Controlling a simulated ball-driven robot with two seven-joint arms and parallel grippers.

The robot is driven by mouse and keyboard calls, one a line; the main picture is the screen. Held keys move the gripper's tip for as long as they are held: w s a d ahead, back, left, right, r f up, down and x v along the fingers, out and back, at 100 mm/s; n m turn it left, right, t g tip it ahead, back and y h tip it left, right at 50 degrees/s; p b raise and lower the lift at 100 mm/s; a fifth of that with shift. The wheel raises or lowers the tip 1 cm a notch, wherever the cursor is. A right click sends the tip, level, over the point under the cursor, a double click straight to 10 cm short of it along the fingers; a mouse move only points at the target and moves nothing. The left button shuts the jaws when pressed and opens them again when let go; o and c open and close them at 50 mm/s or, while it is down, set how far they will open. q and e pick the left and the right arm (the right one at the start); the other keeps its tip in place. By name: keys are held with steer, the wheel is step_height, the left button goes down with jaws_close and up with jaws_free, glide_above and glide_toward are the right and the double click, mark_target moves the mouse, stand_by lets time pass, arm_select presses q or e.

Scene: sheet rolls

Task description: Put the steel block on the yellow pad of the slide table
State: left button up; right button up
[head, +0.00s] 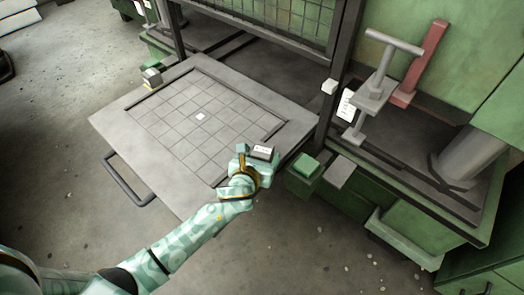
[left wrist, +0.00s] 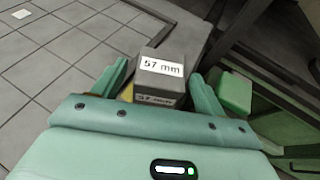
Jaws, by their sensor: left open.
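The grey steel block (left wrist: 160,68), labelled "57 mm", sits at the near right corner of the slide table, and its labelled top also shows in the head view (head: 263,152). A bit of yellow, seemingly the yellow pad (left wrist: 128,91), shows beside and below the block; the rest is hidden. My left gripper (head: 252,157) is open, with one finger on each side of the block in the left wrist view (left wrist: 160,88). I cannot tell whether the fingers touch it. The slide table (head: 120,118) is grey with a square grid. My right gripper is not in view.
Another small block (head: 152,75) stands at the table's far left corner with yellow under it. A grey frame and a press-like stand (head: 376,85) rise at the right. Floor is clear at lower left.

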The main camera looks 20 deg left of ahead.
arm_select(q)
steer(key=p+v, duration=0.3)
steer(key=v, duration=0.6)
steer(key=shift+r+p, duration=0.25)
steer(key=shift+p, duration=0.15)
steer(key=shift+s+d, duration=0.1)
steer(key=shift+s, duration=0.35)
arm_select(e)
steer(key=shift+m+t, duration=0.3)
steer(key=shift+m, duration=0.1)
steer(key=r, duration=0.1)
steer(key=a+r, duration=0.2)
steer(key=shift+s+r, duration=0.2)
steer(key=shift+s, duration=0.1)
